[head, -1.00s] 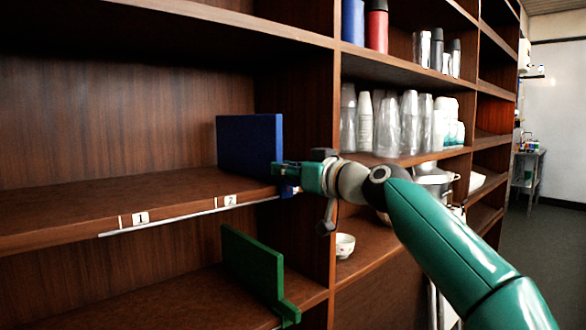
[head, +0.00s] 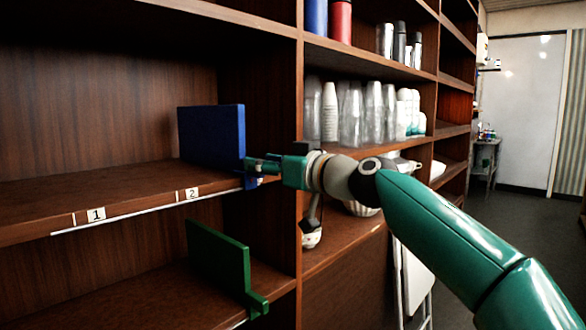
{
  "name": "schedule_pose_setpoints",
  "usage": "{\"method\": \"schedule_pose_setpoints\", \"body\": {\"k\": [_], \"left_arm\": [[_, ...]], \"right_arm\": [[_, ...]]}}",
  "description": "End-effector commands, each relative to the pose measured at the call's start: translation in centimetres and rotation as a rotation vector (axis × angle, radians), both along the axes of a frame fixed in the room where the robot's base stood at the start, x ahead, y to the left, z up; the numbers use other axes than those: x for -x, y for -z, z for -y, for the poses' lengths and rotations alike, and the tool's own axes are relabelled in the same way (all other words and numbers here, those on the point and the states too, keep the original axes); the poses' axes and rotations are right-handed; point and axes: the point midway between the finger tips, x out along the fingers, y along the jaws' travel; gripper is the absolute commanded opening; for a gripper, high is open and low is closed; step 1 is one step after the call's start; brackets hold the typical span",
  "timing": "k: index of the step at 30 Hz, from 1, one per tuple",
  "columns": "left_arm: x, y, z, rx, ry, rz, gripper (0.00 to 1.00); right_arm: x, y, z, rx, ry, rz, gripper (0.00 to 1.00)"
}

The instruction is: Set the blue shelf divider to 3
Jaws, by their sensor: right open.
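The blue shelf divider (head: 211,136) stands upright on the upper left shelf, near its right wall. Its front tab (head: 252,182) hangs at the shelf edge, to the right of label 2 (head: 192,193) and further from label 1 (head: 96,214). No label 3 can be made out. My right gripper (head: 259,165) is open at the divider's front edge, just above the tab. Whether its fingers touch the divider cannot be told. My left gripper is not in view.
A green divider (head: 219,255) stands on the shelf below. The wooden upright (head: 288,225) is close to my right gripper. A floor aisle is open at far right.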

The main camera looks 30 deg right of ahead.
Motion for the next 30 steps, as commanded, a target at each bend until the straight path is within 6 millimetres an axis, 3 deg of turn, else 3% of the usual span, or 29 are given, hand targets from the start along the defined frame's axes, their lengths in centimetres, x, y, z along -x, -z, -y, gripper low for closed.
{"method": "schedule_pose_setpoints", "body": {"k": [6, 12, 30], "left_arm": [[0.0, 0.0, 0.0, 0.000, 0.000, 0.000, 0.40], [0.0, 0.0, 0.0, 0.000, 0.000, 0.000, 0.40], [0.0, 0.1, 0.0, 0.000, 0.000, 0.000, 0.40]], "right_arm": [[4.2, 0.0, 1.9, 0.000, 0.004, 0.001, 0.44], [6.4, 0.0, 2.9, 0.000, 0.004, 0.002, 0.44], [6.9, 0.1, 3.0, 0.001, 0.003, 0.001, 0.44]]}}
